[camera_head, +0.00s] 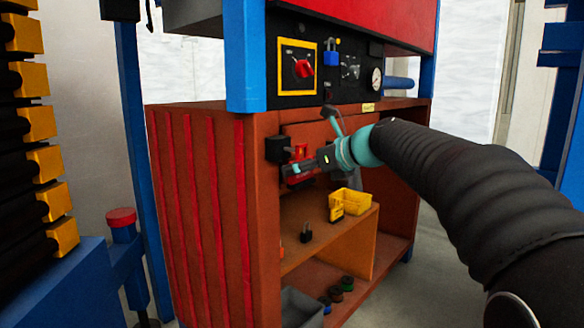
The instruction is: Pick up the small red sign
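A small red piece (300,151), probably the sign, shows beside the black box on the front of the brown cabinet (257,200). It is small, and its face and any lettering cannot be made out. My gripper (288,175) is at the end of my black-sleeved arm, which reaches in from the right. The gripper points left and is just below the red piece, close to the black box. More red shows around the fingertips, partly covered by the gripper. I cannot tell whether the fingers touch or hold anything, or whether they are open.
The black box (277,149) is fixed near the cabinet's corner. Below, a shelf holds a yellow bin (348,202) and a black padlock (305,233). Above are a red switch (304,68), a blue padlock (331,52) and a gauge (377,77). A blue post (244,60) stands left.

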